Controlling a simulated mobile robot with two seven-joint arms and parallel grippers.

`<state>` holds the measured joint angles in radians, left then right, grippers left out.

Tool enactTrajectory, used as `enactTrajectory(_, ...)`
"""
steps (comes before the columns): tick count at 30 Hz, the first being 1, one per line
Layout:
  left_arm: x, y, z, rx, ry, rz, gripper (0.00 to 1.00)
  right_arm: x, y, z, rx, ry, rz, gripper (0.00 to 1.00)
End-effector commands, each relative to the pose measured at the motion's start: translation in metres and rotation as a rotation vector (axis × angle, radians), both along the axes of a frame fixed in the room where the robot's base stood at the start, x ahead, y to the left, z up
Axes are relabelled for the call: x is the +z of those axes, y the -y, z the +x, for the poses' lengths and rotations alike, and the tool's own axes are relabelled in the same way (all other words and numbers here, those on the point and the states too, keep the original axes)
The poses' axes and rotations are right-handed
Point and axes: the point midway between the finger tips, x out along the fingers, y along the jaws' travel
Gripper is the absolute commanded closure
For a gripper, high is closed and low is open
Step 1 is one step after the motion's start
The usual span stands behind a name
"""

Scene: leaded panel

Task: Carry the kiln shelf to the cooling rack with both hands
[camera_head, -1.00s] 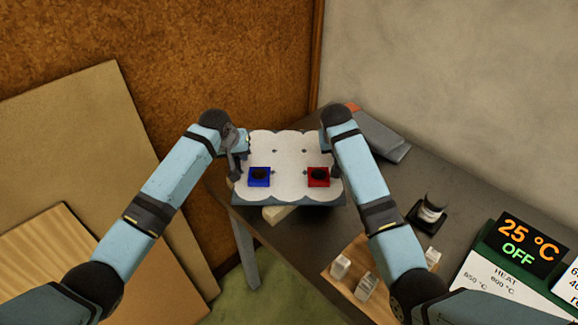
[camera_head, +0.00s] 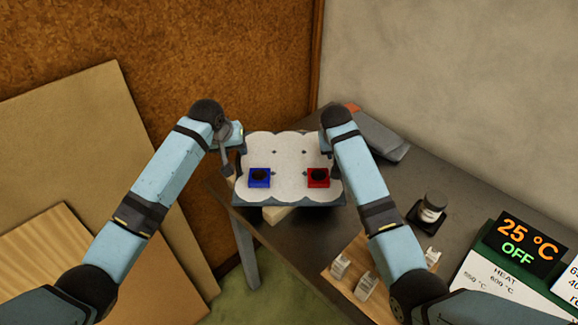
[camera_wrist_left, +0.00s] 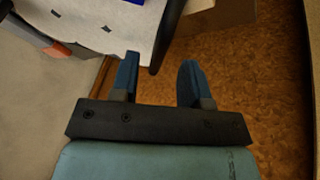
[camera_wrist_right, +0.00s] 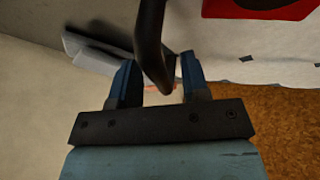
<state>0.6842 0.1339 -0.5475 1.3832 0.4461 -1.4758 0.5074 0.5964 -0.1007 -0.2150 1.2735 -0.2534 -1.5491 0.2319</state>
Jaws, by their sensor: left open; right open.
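The kiln shelf (camera_head: 290,203) is a dark slab under a white scalloped sheet, carrying a blue square (camera_head: 259,178) and a red square (camera_head: 318,178), each with a dark round top. It rests near the table corner, over a pale block (camera_head: 278,214). My left gripper (camera_head: 229,163) is open at the shelf's left side; in the left wrist view (camera_wrist_left: 158,78) a dark handle (camera_wrist_left: 160,38) reaches the gap near its fingertips. My right gripper (camera_wrist_right: 157,78) is open around the right dark handle (camera_wrist_right: 150,35); my arm mostly hides it in the head view. I cannot identify the cooling rack.
The dark table (camera_head: 300,238) also holds a wooden board (camera_head: 345,285) with several clear blocks, a small jar (camera_head: 432,208), a grey object (camera_head: 378,135) at the back and a green-framed display (camera_head: 518,245) reading 25 °C OFF. Boards lean on the brown wall at left.

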Motion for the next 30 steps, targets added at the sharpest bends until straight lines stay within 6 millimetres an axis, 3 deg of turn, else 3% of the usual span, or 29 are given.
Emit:
enactTrajectory(3, 0.026, -0.005, -0.010, -0.001, 0.004, -0.002, 0.58, 0.000, 0.000, 0.000, 0.000, 0.000, 0.000, 0.58)
enactTrajectory(9, 0.056, -0.013, -0.022, 0.000, 0.002, -0.001, 0.58, 0.000, 0.000, 0.000, 0.000, 0.000, 0.000, 0.58)
enactTrajectory(17, 0.069, -0.016, -0.028, 0.001, 0.001, 0.000, 0.58, 0.007, -0.002, -0.002, 0.001, 0.002, 0.001, 0.58)
enactTrajectory(30, 0.069, -0.016, -0.028, 0.000, 0.000, 0.000, 0.58, 0.085, -0.020, -0.034, 0.000, 0.003, 0.002, 0.58)
